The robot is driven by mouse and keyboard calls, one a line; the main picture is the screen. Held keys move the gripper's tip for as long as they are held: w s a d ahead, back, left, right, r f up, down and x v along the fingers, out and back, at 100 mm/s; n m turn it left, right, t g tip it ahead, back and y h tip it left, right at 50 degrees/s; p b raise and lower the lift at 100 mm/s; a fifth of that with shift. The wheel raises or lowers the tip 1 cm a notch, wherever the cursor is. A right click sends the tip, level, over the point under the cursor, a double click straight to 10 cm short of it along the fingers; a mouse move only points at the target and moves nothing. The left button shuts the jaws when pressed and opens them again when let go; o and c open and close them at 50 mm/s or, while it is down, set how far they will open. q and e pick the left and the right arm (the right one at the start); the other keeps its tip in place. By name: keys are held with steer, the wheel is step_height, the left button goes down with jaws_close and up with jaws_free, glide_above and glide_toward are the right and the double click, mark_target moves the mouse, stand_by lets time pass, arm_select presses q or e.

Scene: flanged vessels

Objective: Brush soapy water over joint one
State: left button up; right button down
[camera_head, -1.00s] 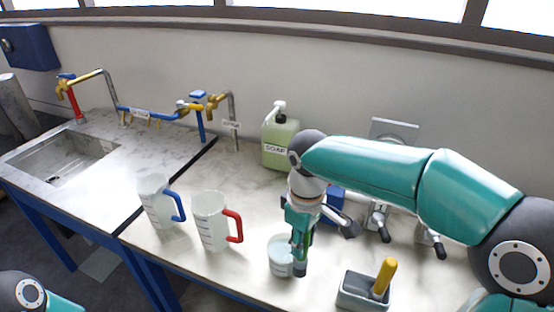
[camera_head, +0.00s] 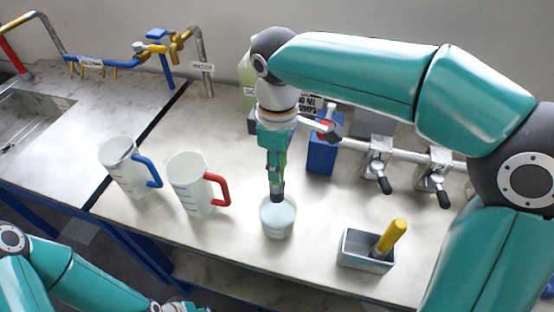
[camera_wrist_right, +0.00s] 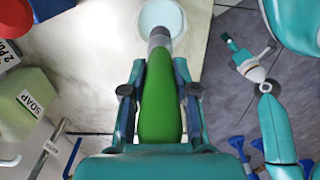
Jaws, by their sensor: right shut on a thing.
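My right gripper (camera_head: 277,165) is shut on a green-handled brush, which shows clearly in the right wrist view (camera_wrist_right: 160,105). The brush points down, with its grey collar (camera_wrist_right: 159,38) at the mouth of a small white cup (camera_head: 278,222) of pale bluish liquid. Its bristles are hidden, and I cannot tell how deep they reach. My left gripper (camera_wrist_right: 233,45) shows small in the right wrist view, away from the bench; its jaws are too small to read. Pipework with valves (camera_head: 378,165) runs along the back right. I cannot tell which joint is joint one.
A jug with a red handle (camera_head: 190,185) and one with a blue handle (camera_head: 122,165) stand left of the cup. A grey tray (camera_head: 352,255) with a yellow-handled tool (camera_head: 391,238) is at right. A green soap bottle (camera_wrist_right: 28,103) stands behind my right arm.

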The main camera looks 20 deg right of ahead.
mark_target(278, 187)
step_height(278, 187, down, 4)
steer(key=b, duration=0.3)
steer(key=shift+s, duration=0.1)
arm_select(q)
step_height(278, 187, down, 6)
steer(key=b, duration=0.2)
arm_select(e)
steer(key=shift+f, duration=1.85)
steer(key=shift+r, duration=0.1)
arm_select(q)
step_height(278, 187, up, 6)
steer(key=p, duration=0.6)
arm_select(e)
step_height(278, 187, up, 6)
steer(key=shift+r, duration=0.2)
arm_select(q)
steer(key=shift+r, duration=0.1)
arm_select(e)
step_height(278, 187, up, 4)
steer(key=p, duration=0.3)
steer(key=shift+p, duration=0.4)
arm_select(q)
step_height(278, 187, up, 4)
steer(key=shift+f, duration=0.15)
steer(key=shift+s, duration=0.1)
